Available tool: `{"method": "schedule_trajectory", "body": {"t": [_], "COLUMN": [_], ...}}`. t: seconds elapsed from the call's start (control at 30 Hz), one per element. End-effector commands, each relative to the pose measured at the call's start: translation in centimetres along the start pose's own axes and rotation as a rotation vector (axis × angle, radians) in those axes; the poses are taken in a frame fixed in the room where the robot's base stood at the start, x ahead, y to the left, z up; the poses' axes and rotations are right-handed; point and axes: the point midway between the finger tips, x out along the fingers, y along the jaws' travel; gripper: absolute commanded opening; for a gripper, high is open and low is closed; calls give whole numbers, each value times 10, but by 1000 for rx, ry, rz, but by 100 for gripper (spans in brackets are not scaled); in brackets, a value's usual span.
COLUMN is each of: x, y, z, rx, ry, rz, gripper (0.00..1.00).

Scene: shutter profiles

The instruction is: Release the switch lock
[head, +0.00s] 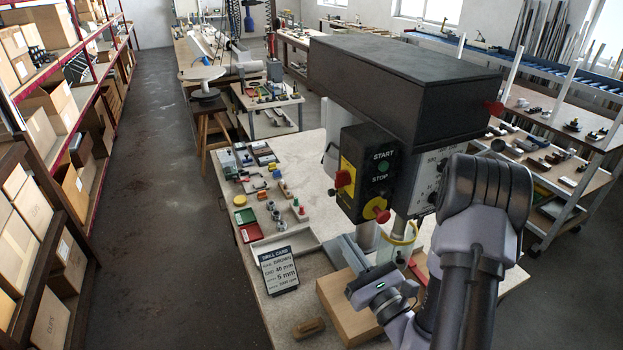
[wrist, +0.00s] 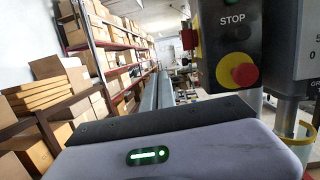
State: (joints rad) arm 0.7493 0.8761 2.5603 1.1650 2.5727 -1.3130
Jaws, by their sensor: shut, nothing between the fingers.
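The black switch box (head: 381,160) hangs on the drill press head, with START and STOP labels; it also shows in the wrist view (wrist: 232,40). A red knob (head: 345,178) sticks out of the yellow plate on its left side; its red also shows in the wrist view (wrist: 188,38). A red mushroom button (head: 377,210) on a yellow base sits low on the front, large in the wrist view (wrist: 238,72). My gripper (head: 342,243) is shut and empty, below the box and apart from both red controls. Its grey fingers (wrist: 160,82) point away, left of the button.
The black drill head (head: 405,85) overhangs behind the box. Clear guard and column stand right of my fingers. Shelves (head: 75,110) line the left beyond an open aisle.

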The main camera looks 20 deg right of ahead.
Motion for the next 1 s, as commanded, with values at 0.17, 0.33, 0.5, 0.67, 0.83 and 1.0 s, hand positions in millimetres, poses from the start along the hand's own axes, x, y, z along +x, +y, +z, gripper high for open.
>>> {"method": "schedule_trajectory", "body": {"t": [0.17,0.33,0.5,0.67,0.83,1.0], "x": [-16,-16,-12,11,24,37], "y": [-34,-34,-34,-36,-37,-40], "z": [-14,-16,-17,-19,-26,-23], "rx": [3,2,-1,-3,-16,-1], "ry": [51,52,50,46,40,47], "rz": [-151,-154,-148,-145,-132,-147], "gripper": [0,0,0,0,0,0]}}
